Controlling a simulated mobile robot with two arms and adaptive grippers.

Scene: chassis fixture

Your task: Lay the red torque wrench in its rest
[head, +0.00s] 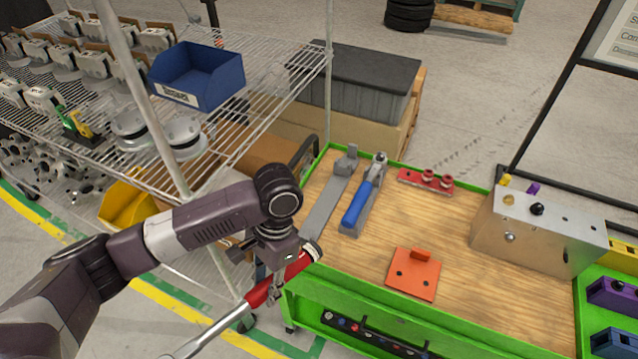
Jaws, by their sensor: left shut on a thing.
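The red torque wrench (262,293) has a red handle and a silver shaft that runs down to the lower left, out of the picture. My left gripper (276,284) is shut on its red handle, at the left front corner of the green-edged cart (300,283). Most of the wrench hangs outside the cart. A long grey rest (325,207) lies empty along the cart's left side, beyond the gripper. Beside it, a blue-handled wrench (357,204) lies in a similar grey rest. My right gripper is not in view.
The wooden cart top holds an orange plate (413,276), a red bar with knobs (426,181) and a metal box (537,229) at the right. A wire shelf (262,98) with a blue bin (197,77) stands left of the cart. The top's middle is clear.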

